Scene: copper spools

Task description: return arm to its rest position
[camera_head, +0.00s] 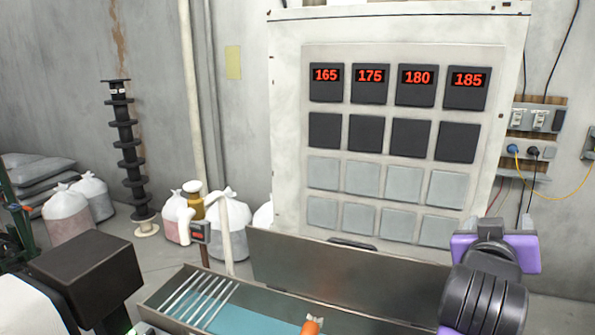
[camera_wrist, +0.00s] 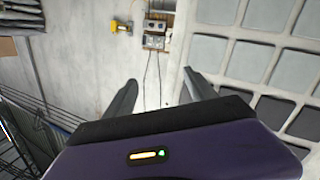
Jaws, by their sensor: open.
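My arm (camera_head: 487,285), dark grey with purple parts, is raised at the lower right in the head view, in front of the panel's lower right corner. My gripper (camera_wrist: 160,77) shows in the wrist view with its two dark fingers apart and nothing between them. The fingers point toward a pale wall with socket boxes, well apart from it. In the head view I cannot make out the fingers.
A white control panel (camera_head: 403,34) with red readouts 165, 175, 180 and 185 stands behind. Below is a metal trough (camera_head: 340,272) with rods and blue liquid. A black spool stack (camera_head: 125,150) and white bags (camera_head: 228,215) stand left. Socket boxes (camera_wrist: 153,35) hang on the wall.

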